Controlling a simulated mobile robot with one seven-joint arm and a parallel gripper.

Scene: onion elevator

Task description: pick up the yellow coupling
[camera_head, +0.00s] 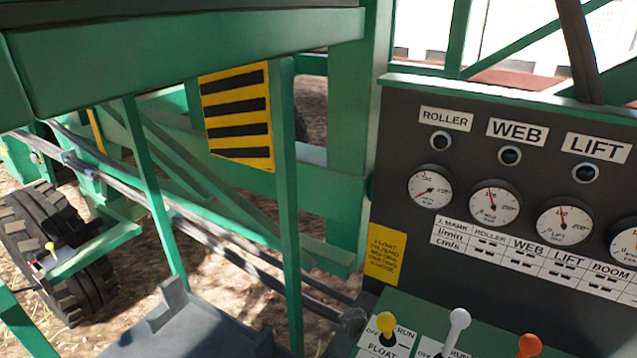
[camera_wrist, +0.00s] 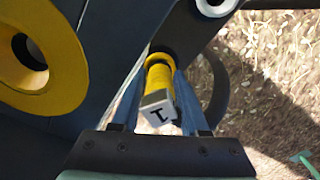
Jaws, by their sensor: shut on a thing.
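The yellow coupling (camera_wrist: 159,75) is in the middle of the wrist view, a short ribbed yellow cylinder. A pale end block marked "1" (camera_wrist: 158,110) is at its near end. My gripper (camera_wrist: 160,88) has one finger on each side of the coupling and is shut on it. The coupling's far end runs into a dark round opening, and I cannot tell whether it is seated there or clear of it. I cannot make out the coupling or the gripper in the head view.
In the wrist view, a yellow ring (camera_wrist: 14,72) on a dark part is at left, with straw-covered ground at right. The head view shows a gauge panel (camera_head: 405,245), knobbed levers (camera_head: 458,320), green frame bars (camera_head: 290,200) and a tyre (camera_head: 85,285).

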